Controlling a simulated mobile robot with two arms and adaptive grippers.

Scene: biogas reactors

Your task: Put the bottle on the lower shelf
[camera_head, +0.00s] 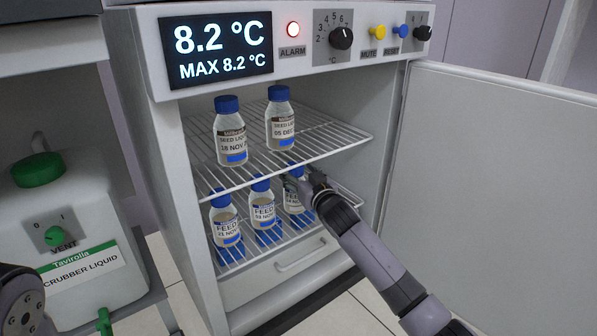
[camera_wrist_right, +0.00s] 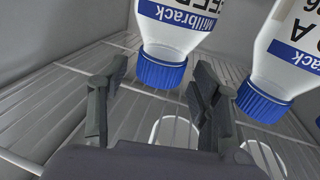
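On the lower wire shelf (camera_head: 234,262) three blue-capped FEED bottles stand in a row: left (camera_head: 224,222), middle (camera_head: 262,210) and right (camera_head: 293,202). My right gripper (camera_head: 303,186) reaches in at the right bottle and partly hides it. In the wrist view the right gripper (camera_wrist_right: 160,68) has its fingers apart, with nothing clamped; a bottle with a blue cap (camera_wrist_right: 161,72) shows upside down beyond the gap, and another bottle (camera_wrist_right: 264,100) to the right. Contact cannot be told. My left gripper is out of view.
Two SEED LIQUOR bottles, left (camera_head: 231,135) and right (camera_head: 280,120), stand on the upper shelf (camera_head: 335,138), close above my right gripper. The fridge door (camera_head: 490,190) stands open at right.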

